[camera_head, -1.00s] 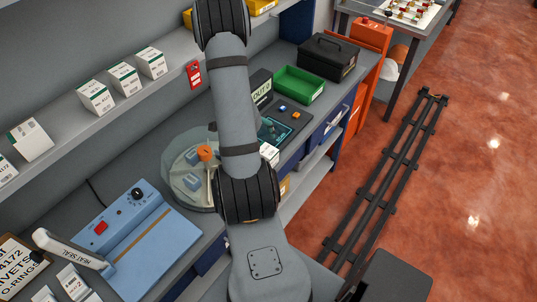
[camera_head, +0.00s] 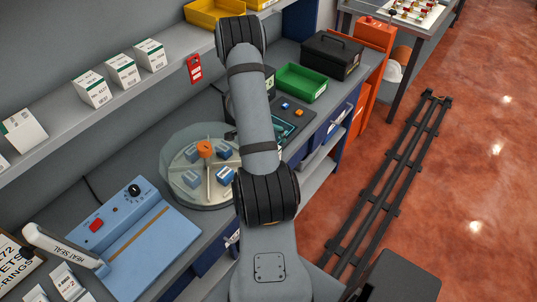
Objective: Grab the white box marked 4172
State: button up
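Several white boxes with green bands stand along the grey wall shelf: one (camera_head: 91,89), a second (camera_head: 122,70), a third (camera_head: 150,54), and one farther left (camera_head: 24,131). Another is cut off at the left edge. More small white boxes (camera_head: 66,281) stand at the lower left corner. Their print is too small to read surely, so I cannot tell which is 4172. My arm crosses the middle of the view, well to the right of the shelf boxes. My gripper is hidden behind the arm or outside the view.
A blue heat sealer (camera_head: 135,240) with a raised white lever and a round turntable (camera_head: 200,197) with blue pieces sit on the bench. A green tray (camera_head: 300,83) and black toolbox (camera_head: 330,54) stand at the back. A partly cut-off sign (camera_head: 14,264) is at lower left.

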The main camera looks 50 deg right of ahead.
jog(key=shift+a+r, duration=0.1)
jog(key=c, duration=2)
